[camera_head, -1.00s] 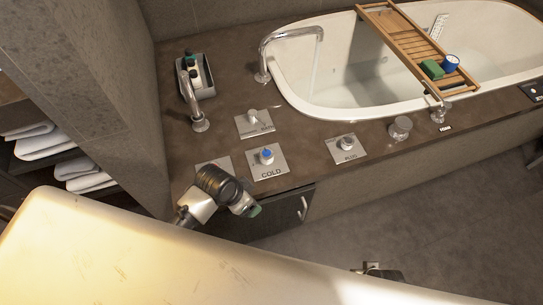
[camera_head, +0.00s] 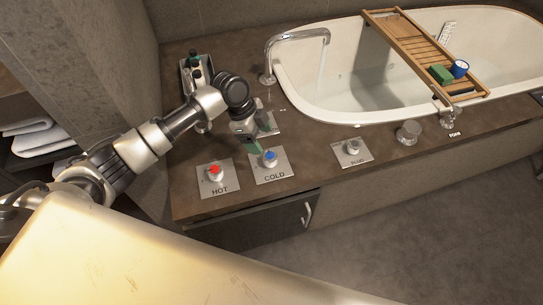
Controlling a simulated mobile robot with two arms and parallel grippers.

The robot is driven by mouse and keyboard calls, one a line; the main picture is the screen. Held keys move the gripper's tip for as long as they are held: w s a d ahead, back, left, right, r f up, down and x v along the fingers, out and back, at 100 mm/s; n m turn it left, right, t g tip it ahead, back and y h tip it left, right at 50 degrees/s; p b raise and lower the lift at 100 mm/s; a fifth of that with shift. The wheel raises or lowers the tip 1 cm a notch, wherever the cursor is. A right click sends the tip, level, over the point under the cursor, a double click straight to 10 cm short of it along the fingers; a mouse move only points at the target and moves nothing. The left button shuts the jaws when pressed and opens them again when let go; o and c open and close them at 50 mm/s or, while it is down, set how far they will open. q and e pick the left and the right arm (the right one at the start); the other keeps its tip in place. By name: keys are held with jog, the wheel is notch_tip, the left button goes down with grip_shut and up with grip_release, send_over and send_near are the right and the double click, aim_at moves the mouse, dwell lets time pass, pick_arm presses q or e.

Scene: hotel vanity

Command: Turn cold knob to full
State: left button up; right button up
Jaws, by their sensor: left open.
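The cold knob (camera_head: 269,156) has a blue cap and sits on a square metal plate marked COLD (camera_head: 274,176) on the brown counter. My left gripper (camera_head: 259,136) is open, just behind and above the cold knob, with its green-tipped fingers pointing down. It holds nothing, and I cannot tell whether a finger touches the knob. My right gripper is not in view.
The red-capped hot knob (camera_head: 214,173) is left of the cold plate, and the plug knob (camera_head: 352,147) is to the right. My left gripper partly covers another plate behind. The tub spout (camera_head: 296,36) and white bathtub (camera_head: 300,100) lie beyond.

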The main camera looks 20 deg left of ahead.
aim_at(271, 156)
pick_arm(q)
jog(key=b+x, duration=0.1)
jog(key=x, duration=0.7)
jog(key=shift+d+f, duration=0.1)
jog(key=shift+f, duration=0.25)
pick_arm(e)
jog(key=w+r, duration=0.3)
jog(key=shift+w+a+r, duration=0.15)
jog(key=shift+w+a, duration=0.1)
pick_arm(q)
jog(key=c, duration=0.9)
